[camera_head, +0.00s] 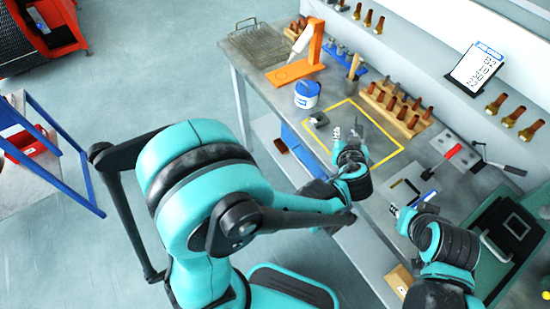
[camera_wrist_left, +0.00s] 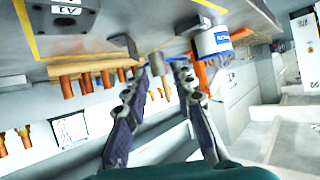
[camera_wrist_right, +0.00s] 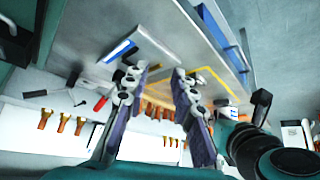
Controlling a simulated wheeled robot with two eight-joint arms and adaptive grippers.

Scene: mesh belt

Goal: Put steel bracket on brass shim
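A small dark-grey angular part (camera_head: 318,118), perhaps the steel bracket, lies at the left edge of the yellow-outlined bench area. I cannot pick out the brass shim for certain. My left gripper (camera_head: 346,141) is over the yellow-outlined area, right of that part and apart from it. In the left wrist view its two fingers (camera_wrist_left: 157,75) are spread with nothing between them. My right gripper (camera_head: 400,212) is at the bench's front, right of the outline. In the right wrist view its fingers (camera_wrist_right: 160,78) are also spread and empty.
A white and blue tub (camera_head: 307,95) and an orange stand (camera_head: 297,72) are at the left. A wooden rack (camera_head: 395,106) of copper-coloured pieces stands behind the outline. A red-handled tool (camera_head: 452,152) lies to the right. The outlined area (camera_head: 385,160) has bare room.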

